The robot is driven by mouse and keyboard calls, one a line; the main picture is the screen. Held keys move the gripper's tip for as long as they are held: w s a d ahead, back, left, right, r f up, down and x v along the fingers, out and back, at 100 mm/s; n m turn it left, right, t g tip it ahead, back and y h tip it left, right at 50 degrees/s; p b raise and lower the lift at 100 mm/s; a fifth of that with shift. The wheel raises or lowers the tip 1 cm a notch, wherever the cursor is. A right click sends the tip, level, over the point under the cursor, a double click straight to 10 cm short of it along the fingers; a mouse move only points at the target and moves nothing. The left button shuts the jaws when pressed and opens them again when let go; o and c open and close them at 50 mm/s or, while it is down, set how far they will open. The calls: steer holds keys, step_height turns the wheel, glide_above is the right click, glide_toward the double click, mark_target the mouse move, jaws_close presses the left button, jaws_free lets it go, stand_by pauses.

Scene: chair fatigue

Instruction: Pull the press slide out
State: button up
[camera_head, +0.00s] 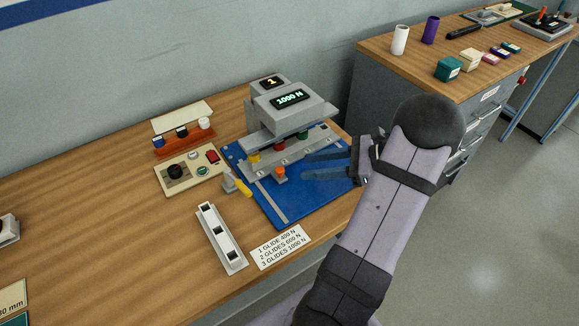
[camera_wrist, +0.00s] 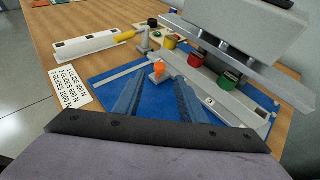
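The grey press (camera_head: 292,105) stands on a blue base plate (camera_head: 290,205), and its display reads 1000 N. Its light grey slide (camera_wrist: 215,98) lies low along the front, partly under the press head. Yellow, red and green glides stand on the slide. An orange knob (camera_head: 281,171) on a short grey mount sits at the slide's front and also shows in the wrist view (camera_wrist: 158,69). My gripper (camera_head: 307,168) is open above the blue plate, with its blue fingers (camera_wrist: 159,82) pointing at the knob. The knob appears centred between the fingertips and just beyond them; nothing is held.
A white slotted rail (camera_head: 221,238) and a printed force card (camera_head: 281,246) lie in front. A yellow-handled piece (camera_head: 241,186) is beside the plate. Table left is mostly clear.

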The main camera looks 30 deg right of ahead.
mark_target(283, 169)
steer(key=shift+p+x, duration=0.55)
steer(key=shift+x, duration=3.05)
